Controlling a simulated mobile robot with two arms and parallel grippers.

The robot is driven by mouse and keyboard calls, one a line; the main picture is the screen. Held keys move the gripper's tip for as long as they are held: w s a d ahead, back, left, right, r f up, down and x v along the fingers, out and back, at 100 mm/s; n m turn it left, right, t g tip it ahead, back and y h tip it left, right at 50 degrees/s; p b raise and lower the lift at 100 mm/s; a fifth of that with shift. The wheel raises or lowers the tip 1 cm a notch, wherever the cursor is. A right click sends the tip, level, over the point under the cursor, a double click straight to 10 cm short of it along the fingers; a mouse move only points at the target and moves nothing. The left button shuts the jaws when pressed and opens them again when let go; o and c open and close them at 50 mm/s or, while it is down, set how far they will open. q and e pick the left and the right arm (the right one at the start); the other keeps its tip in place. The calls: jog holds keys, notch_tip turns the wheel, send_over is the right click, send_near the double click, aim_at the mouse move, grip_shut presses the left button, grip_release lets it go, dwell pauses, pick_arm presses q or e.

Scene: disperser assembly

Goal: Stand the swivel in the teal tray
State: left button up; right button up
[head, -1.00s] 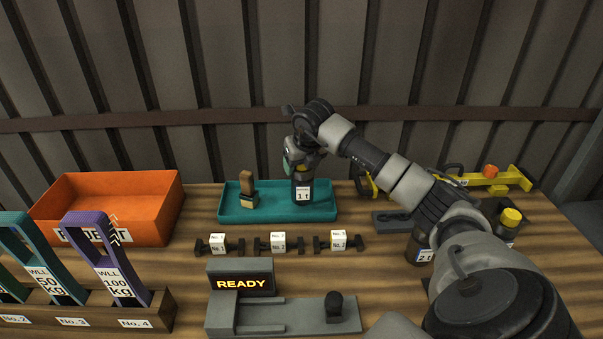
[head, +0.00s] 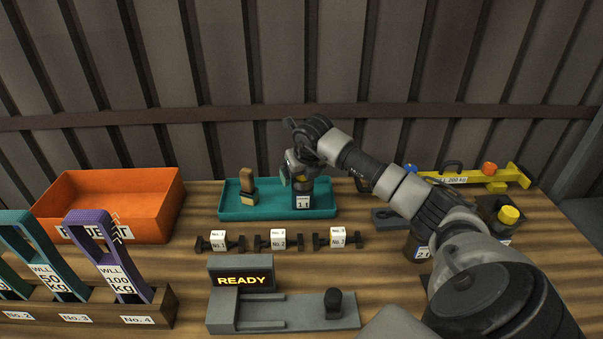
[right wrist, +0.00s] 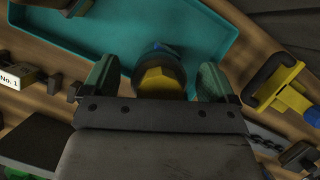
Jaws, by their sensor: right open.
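The swivel (head: 303,201), a dark body with a white "1 t" label, stands upright in the right part of the teal tray (head: 262,214). My right gripper (head: 301,182) is directly above it, partly covering its top. In the right wrist view the swivel's yellow top (right wrist: 158,82) lies between the two green fingers of the right gripper (right wrist: 157,83). The fingers are open, with a gap on both sides. The teal tray (right wrist: 205,30) also shows there beneath the swivel. My left gripper is not in view.
A wooden-handled brush (head: 248,187) stands in the tray's left part. An orange bin (head: 120,195) is to the left. Small labelled dark fittings (head: 271,240) line up in front of the tray. A yellow beam (head: 480,178) and a second block with a yellow top (head: 510,217) are at right.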

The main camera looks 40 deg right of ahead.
jog(key=shift+r, duration=0.1)
jog(key=b+v, duration=0.1)
jog(key=v, duration=1.1)
jog(key=shift+r, duration=0.1)
